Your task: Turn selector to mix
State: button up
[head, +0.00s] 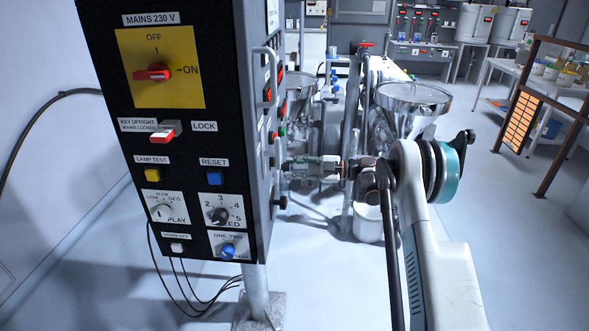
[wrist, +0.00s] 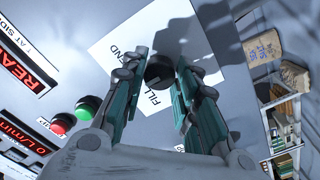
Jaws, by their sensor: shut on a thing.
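The selector is a black round knob (wrist: 159,70) on a white label plate (wrist: 125,45) in the wrist view. The plate reads "FILL" below the knob and a word ending in "END" at upper left; I cannot make out "MIX". A pale mark shows on the knob's lower edge. My gripper (wrist: 160,84) has its two teal fingers on either side of the knob and is shut on it. In the head view my gripper (head: 292,167) is at the right side face of the black control cabinet (head: 185,225); the selector is hidden there.
Green (wrist: 89,104) and red (wrist: 62,124) buttons and red displays (wrist: 20,70) lie left of my gripper in the wrist view. In the head view, a yellow mains switch (head: 153,74) is on the cabinet's front and a steel hopper (head: 413,98) stands behind my arm.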

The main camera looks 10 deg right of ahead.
jog(key=o, duration=1.1)
jog(key=shift+c, duration=0.2)
jog(key=v, duration=1.2)
